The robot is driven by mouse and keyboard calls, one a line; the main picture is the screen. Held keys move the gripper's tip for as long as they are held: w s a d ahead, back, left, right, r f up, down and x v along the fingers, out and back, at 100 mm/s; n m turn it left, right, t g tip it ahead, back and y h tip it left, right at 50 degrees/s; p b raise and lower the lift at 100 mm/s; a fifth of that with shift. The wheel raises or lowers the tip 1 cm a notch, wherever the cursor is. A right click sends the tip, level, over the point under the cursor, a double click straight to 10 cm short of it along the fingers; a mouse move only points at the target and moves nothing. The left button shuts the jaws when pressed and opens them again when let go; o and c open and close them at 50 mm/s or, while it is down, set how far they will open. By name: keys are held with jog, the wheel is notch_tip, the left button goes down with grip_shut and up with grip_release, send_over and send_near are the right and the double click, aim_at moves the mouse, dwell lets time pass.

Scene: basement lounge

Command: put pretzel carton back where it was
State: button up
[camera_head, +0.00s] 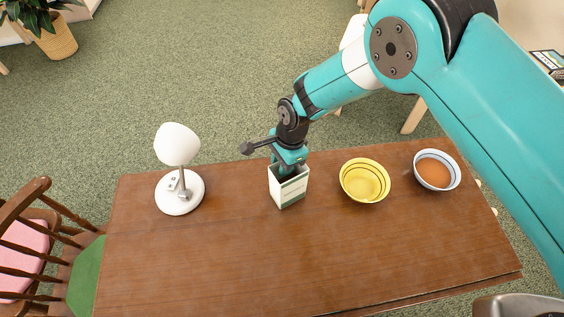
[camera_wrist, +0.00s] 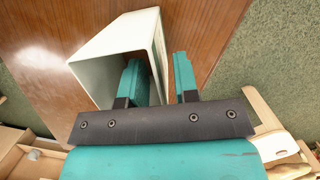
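The white and green carton (camera_head: 289,192) stands upright on the brown wooden table (camera_head: 200,255), near its far edge, with its top open. In the wrist view the carton (camera_wrist: 112,48) shows its hollow inside. My gripper (camera_head: 288,168) is at the carton's top, pointing down. In the wrist view my gripper (camera_wrist: 159,72) straddles one carton wall, one finger inside and the other outside. The fingers are apart, with visible space around the wall. The fingertips' depth in the carton is hard to judge.
A yellow bowl (camera_head: 364,181) stands just right of the carton, and a white-blue bowl with brown contents (camera_head: 436,170) farther right. A white lamp (camera_head: 179,195) stands to the left. A wooden chair (camera_head: 30,240) is at the left end. The table's front middle is clear.

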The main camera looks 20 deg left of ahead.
jog(key=b+v, duration=0.3)
jog(key=v, duration=0.8)
jog(key=shift+r+b, duration=0.15)
jog(key=shift+b, duration=0.2)
jog(key=shift+d+r, duration=0.15)
jog(key=shift+r, duration=0.35)
jog(key=shift+w, duration=0.1)
jog(key=s+d+r+n+y, duration=0.1)
jog(key=d+r+n, duration=0.2)
jog(key=d+r, duration=0.35)
jog(key=s+d+r+n, duration=0.25)
jog(key=d+r, duration=0.25)
jog(key=r, duration=0.3)
jog(key=s+d+r+n+t, duration=0.1)
jog(key=s+d+r+n, duration=0.2)
jog(key=s+d+n, duration=0.2)
jog(key=s+d+r+n+y, duration=0.1)
jog(key=s+d+r+n, duration=0.2)
jog(key=s+d+n, duration=0.2)
jog(key=s+d, duration=0.3)
jog(key=s, duration=0.1)
jog(key=shift+s+r+t+y, duration=0.15)
jog(key=shift+t+y, duration=0.15)
jog(key=shift+t, duration=0.1)
